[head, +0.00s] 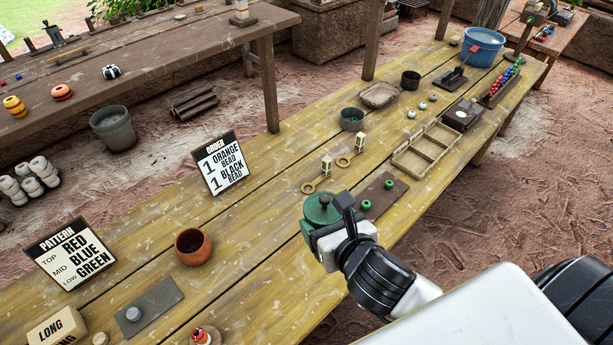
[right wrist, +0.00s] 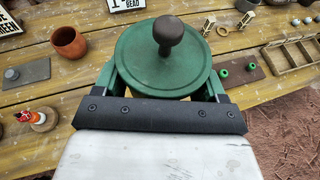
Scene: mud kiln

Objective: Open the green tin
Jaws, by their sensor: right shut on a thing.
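The green tin (head: 318,211) stands on the long yellow wooden table, near its front edge. In the right wrist view the tin (right wrist: 140,62) shows from above, with its round green lid on and a dark knob (right wrist: 168,33) standing up from it. My right gripper (head: 322,228) is at the tin, with its fingers on either side just under the lid's rim; in the right wrist view the fingers (right wrist: 160,84) are partly hidden by the lid. It is shut on the tin. My left gripper is not in view.
A dark board with green beads (head: 378,197) lies right of the tin, with a wooden divided tray (head: 428,150) beyond. An orange-brown pot (head: 193,247) and an order sign (head: 220,163) stand to the left. Bare table lies between.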

